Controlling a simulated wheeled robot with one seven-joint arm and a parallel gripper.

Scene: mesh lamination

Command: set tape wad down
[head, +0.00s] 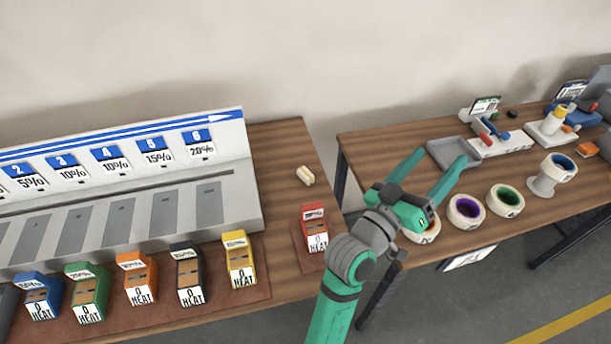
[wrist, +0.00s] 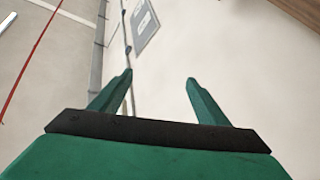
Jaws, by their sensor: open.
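A small cream-coloured wad (head: 305,175), which looks like the tape wad, lies on the left wooden table near its right end. It stands apart from the rack and the red box. My gripper (head: 436,160) is open, its two green fingers spread and pointing up and away, to the right of the wad and well apart from it. In the wrist view my gripper (wrist: 160,78) shows nothing between the fingers, only wall and floor beyond. The wad is not in the wrist view.
A numbered rack (head: 130,190) fills much of the left table, with several coloured HEAT boxes in front and a red box (head: 314,228) near the wad. The right table holds tape rolls (head: 466,210), a grey tray (head: 453,152) and tools. A gap separates the tables.

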